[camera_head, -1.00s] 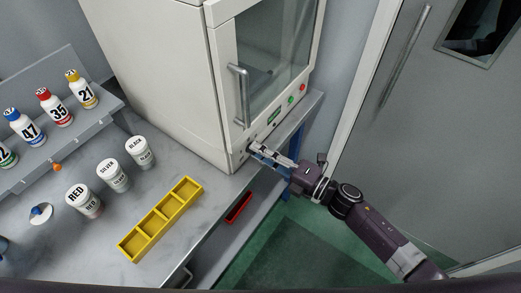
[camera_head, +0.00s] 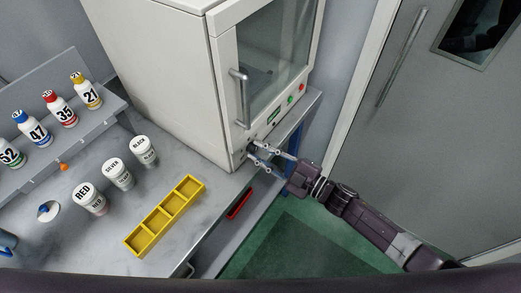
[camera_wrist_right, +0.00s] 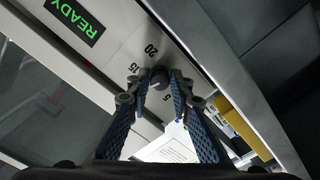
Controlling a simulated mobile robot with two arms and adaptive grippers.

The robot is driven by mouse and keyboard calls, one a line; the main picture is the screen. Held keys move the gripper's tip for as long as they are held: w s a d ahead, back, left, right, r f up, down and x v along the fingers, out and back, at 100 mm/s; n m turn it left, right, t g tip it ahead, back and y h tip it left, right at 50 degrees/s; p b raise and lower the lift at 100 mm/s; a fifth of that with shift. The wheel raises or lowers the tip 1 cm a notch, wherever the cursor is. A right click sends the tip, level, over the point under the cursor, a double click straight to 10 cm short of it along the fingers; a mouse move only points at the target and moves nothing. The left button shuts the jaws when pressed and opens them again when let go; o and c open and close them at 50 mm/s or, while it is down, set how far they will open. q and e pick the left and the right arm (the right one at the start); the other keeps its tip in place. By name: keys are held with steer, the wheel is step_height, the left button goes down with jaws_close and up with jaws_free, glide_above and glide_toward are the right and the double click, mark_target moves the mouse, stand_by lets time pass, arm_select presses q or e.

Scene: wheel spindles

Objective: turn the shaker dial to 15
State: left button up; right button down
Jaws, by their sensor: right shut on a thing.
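The shaker (camera_head: 225,95) is a large white cabinet with a glass door. Its small dark dial (camera_wrist_right: 158,78) is on the front panel, with printed marks 5, 15 and 20 around it in the right wrist view. My right gripper (camera_head: 250,154) reaches the lower front of the cabinet from the right. In the wrist view its two blue fingers (camera_wrist_right: 156,88) close on the dial from both sides. The dial's pointer is too dark and small to read. My left gripper is not in view.
A green READY display (camera_wrist_right: 75,18) sits beside the dial marks. A door handle (camera_head: 240,97) stands out above the dial. Yellow tray (camera_head: 128,243), white jars (camera_head: 121,174) and several numbered bottles (camera_head: 62,110) stand on the bench at left. Floor at right is open.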

steer(key=m, duration=0.4)
steer(key=shift+f+p, duration=0.1)
steer(key=shift+p, duration=0.25)
steer(key=shift+s+m, duration=0.1)
steer(key=shift+m, duration=2)
steer(key=shift+f, duration=0.1)
steer(key=c, duration=1.7)
jaws_free()
steer(key=shift+c, duration=0.2)
steer(key=v, duration=1.2)
